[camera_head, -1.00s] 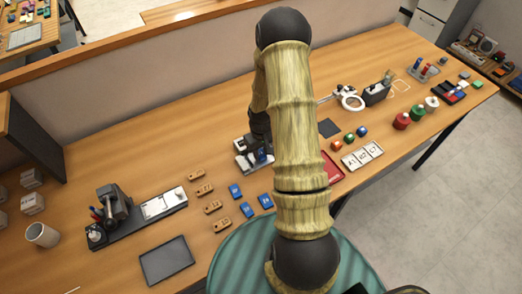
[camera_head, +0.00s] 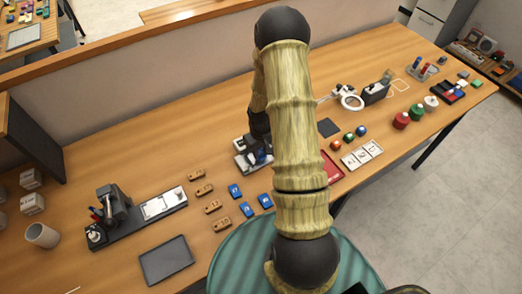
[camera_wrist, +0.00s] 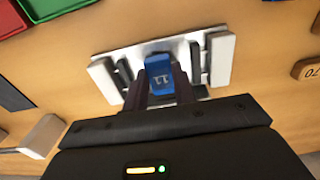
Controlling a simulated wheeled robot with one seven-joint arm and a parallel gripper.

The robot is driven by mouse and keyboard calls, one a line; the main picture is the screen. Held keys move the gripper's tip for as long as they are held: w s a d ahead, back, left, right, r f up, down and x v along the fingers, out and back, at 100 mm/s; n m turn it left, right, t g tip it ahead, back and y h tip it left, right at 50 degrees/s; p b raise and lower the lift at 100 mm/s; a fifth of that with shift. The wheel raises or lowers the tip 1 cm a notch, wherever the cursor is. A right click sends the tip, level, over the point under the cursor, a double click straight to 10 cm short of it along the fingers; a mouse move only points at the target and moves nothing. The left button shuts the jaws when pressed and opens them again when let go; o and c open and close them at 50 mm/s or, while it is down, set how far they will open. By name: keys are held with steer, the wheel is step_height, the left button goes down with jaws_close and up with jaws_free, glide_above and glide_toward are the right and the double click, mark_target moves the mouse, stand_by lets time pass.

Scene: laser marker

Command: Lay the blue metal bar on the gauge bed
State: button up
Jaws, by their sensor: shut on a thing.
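My gripper (camera_wrist: 160,88) is shut on a blue metal bar (camera_wrist: 162,79) with a white "11" on its face. The bar stands between the two dark fingers. In the wrist view it is over the middle of the gauge bed (camera_wrist: 108,68), a light grey plate with pale end blocks and dark upright rails. I cannot tell whether the bar touches the bed. In the head view the bed (camera_head: 242,166) is partly hidden behind my arm, and the blue bar shows only as a small patch on it.
Several blue blocks (camera_head: 235,191) and wooden tags (camera_head: 213,207) lie left of my arm. A dark tray (camera_head: 166,261) and a machine on a dark base (camera_head: 115,206) stand farther left. A red tray (camera_head: 331,168) and coloured knobs (camera_head: 349,138) are to the right.

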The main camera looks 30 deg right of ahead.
steer(key=shift+f, duration=0.4)
stand_by(0.9)
steer(key=o, duration=1.1)
steer(key=shift+c, duration=0.2)
steer(key=shift+s, duration=0.1)
steer(key=shift+r, duration=0.1)
steer(key=shift+r+b, duration=0.25)
steer(key=shift+b, duration=0.05)
step_height(320, 180, up, 17)
steer(key=b, duration=0.2)
steer(key=shift+f, duration=0.15)
steer(key=shift+a, duration=0.1)
